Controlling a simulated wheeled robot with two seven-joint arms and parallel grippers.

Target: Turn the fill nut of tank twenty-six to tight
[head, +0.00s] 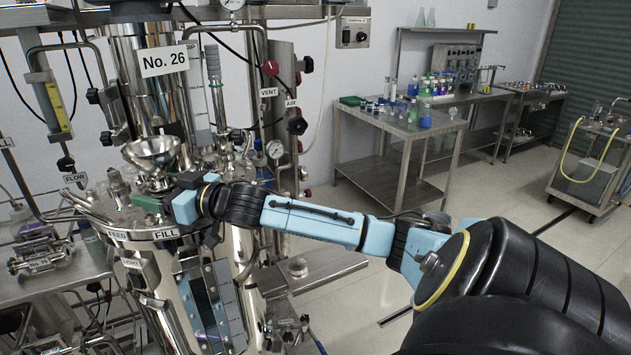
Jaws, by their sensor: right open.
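Tank twenty-six (187,290) is a shiny steel vessel at the left, with a "No. 26" sign (165,60) on the column above it. A steel funnel (152,160) stands on its lid, and a "FILL" label (166,233) is on the rim below. My right arm reaches in from the right. My right gripper (160,196) is at the lid, just below the funnel and above the "FILL" label, with its jaws open. A small green part (147,203) shows beside its fingers. I cannot make out the fill nut, nor whether the fingers touch it. My left gripper is out of view.
Pipes, black knobs, a pressure gauge (275,149) and a red "VENT" knob (270,68) crowd around the lid. A steel bench (36,281) stands at the left. A steel table (398,126) with bottles and a wheeled cart (590,185) stand farther right, with free floor between them.

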